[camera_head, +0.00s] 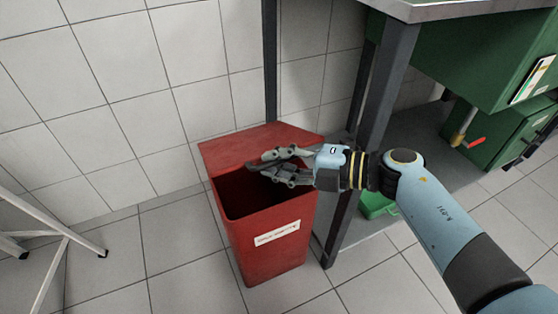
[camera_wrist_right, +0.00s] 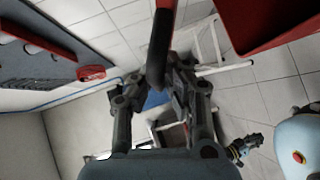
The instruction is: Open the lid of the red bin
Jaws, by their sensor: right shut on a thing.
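The red bin (camera_head: 265,235) stands on the floor, with a white label on its front. Its red lid (camera_head: 240,146) is raised at the back, and the dark inside of the bin shows in front of it. My right gripper (camera_head: 264,163) reaches in from the right, over the opening, and is shut on the dark handle of the lid. In the right wrist view the dark handle (camera_wrist_right: 160,45) lies between the fingers. A small dark shape at the lower right of that view looks like my left gripper (camera_wrist_right: 243,146); its jaws are too small to read.
A workbench leg (camera_head: 380,90) stands close right of the bin, with a low shelf and green cabinets (camera_head: 500,130) beyond. A tiled wall is behind the bin. White stand legs (camera_head: 55,250) are at the left.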

